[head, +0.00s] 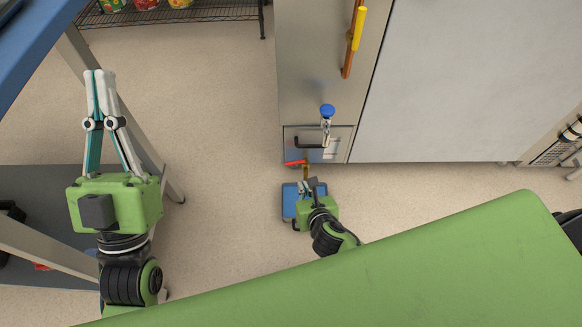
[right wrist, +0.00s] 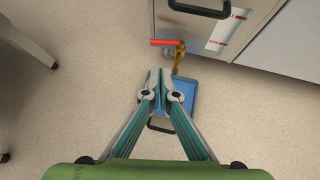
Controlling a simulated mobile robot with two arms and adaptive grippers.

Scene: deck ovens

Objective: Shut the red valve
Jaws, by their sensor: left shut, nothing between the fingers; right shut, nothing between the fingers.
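The red valve handle (head: 295,163) sticks out to the left from a brass valve body (head: 306,173) low on the front of the steel oven cabinet. It also shows in the right wrist view (right wrist: 165,42), lying level across the picture, with the brass body (right wrist: 179,60) at its right end. My right gripper (head: 311,182) is shut and empty, just in front of the valve. In the right wrist view its fingertips (right wrist: 159,72) point up towards the handle, with a visible gap between them. My left gripper (head: 99,74) is shut and empty, far to the left.
A blue tray-like object (head: 289,200) with a black handle lies on the floor below the valve. A blue-knobbed valve (head: 327,111) and a black drawer handle (head: 310,145) are above it. A yellow-handled pipe (head: 358,28) is higher up. Open floor lies left of the cabinet.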

